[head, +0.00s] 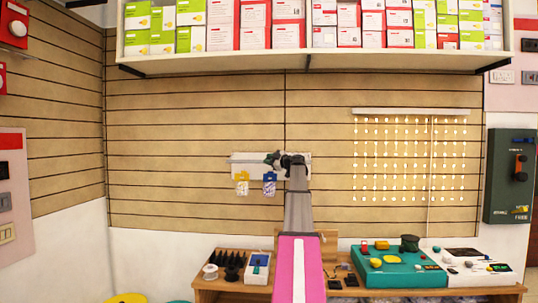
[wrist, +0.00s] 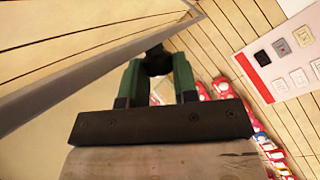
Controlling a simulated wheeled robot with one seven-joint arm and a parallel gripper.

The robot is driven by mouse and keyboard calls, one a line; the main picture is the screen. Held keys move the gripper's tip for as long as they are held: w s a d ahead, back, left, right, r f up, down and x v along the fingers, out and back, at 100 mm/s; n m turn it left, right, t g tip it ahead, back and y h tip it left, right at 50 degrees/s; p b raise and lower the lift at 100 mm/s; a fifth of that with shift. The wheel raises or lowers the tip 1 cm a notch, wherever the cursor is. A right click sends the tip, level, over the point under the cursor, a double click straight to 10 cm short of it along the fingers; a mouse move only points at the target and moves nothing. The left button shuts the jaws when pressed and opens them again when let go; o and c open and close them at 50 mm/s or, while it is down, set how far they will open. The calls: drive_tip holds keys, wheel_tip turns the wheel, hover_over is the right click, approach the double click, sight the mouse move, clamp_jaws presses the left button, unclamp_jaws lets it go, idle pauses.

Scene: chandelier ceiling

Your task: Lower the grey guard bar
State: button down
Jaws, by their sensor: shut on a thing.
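My gripper (head: 272,159) is at the pale grey board (head: 256,171) on the slatted wall, pointing left. In the wrist view its green fingers (wrist: 157,65) are closed on a dark rounded piece (wrist: 155,58). A long straight grey bar (wrist: 60,90) slants across the left of the wrist view, close beside the fingers. I cannot tell whether the dark piece joins that bar.
A yellow tag (head: 242,183) and a blue tag (head: 269,183) hang below the board. A shelf of boxes (head: 310,62) runs overhead. A bead panel (head: 410,160) and a green lever box (head: 510,178) are to the right. A cluttered bench (head: 450,293) stands below.

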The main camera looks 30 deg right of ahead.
wheel_tip(320, 180, down, 10)
drive_tip(key=w+d, duration=0.1)
drive_tip(key=w, duration=0.1)
drive_tip(key=shift+w+d+f, duration=0.2)
drive_tip(key=shift+w+d, duration=0.1)
drive_tip(key=shift+d, duration=0.05)
idle(0.4)
drive_tip(key=c, duration=0.9)
unclamp_jaws()
drive_tip(key=shift+w, duration=0.1)
drive_tip(key=shift+w+d, duration=0.1)
drive_tip(key=shift+w+d+r, duration=0.1)
drive_tip(key=shift+w+d, duration=0.05)
drive_tip(key=shift+d, duration=0.1)
drive_tip(key=v, duration=0.7)
drive_tip(key=a+v, duration=0.1)
drive_tip(key=v, duration=0.3)
drive_tip(key=shift+s+d+r, duration=0.1)
drive_tip(key=shift+s+r, duration=0.2)
drive_tip(key=shift+s, duration=0.1)
